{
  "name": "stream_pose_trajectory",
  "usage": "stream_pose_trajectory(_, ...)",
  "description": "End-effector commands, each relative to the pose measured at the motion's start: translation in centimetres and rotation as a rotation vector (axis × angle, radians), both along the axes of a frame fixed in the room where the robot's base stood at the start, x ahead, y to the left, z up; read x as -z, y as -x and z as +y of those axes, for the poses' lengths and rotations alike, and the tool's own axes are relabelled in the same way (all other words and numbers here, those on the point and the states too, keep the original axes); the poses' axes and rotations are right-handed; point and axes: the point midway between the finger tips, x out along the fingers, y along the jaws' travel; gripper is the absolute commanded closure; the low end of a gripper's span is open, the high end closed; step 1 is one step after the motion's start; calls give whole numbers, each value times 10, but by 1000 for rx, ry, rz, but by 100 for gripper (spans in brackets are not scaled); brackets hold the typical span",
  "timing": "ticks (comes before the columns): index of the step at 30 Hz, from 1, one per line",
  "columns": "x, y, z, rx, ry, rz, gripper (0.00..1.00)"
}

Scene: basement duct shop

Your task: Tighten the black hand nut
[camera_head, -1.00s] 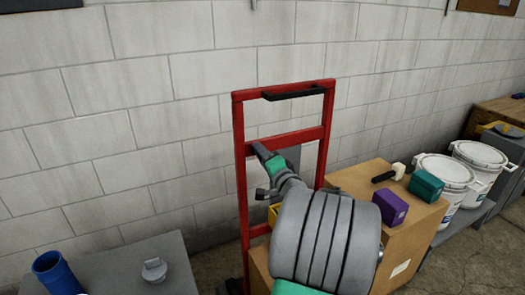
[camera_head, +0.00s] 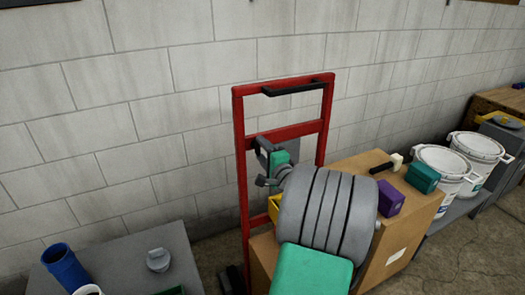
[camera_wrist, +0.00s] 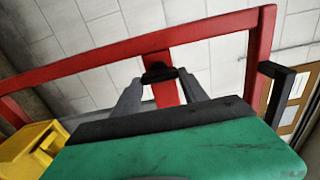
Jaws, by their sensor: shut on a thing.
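The black hand nut (camera_wrist: 160,73) shows in the wrist view, in front of a red bar of the hand truck (camera_wrist: 225,28). My gripper (camera_wrist: 161,84) has one grey finger on each side of the nut and is shut on it. My own arm hides much of the truck's lower part, and I cannot make out the nut there.
A cardboard box (camera_head: 400,232) stands right of my arm, with a purple box (camera_head: 389,198), a teal box (camera_head: 422,178) and a mallet (camera_head: 385,167) on top. White buckets (camera_head: 441,168) stand beyond. A grey table (camera_head: 190,262) with a blue pipe (camera_head: 65,268) is at left. A yellow bin (camera_wrist: 30,148) is close by.

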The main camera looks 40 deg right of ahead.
Motion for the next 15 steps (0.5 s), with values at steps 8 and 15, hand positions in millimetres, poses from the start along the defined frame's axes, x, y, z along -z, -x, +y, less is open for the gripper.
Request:
stream_pose_trajectory(8, 0, 0, 1, -2, -1, 0, 38)
stream_pose_trajectory(15, 0, 0, 0, -1, 0, 0, 27)
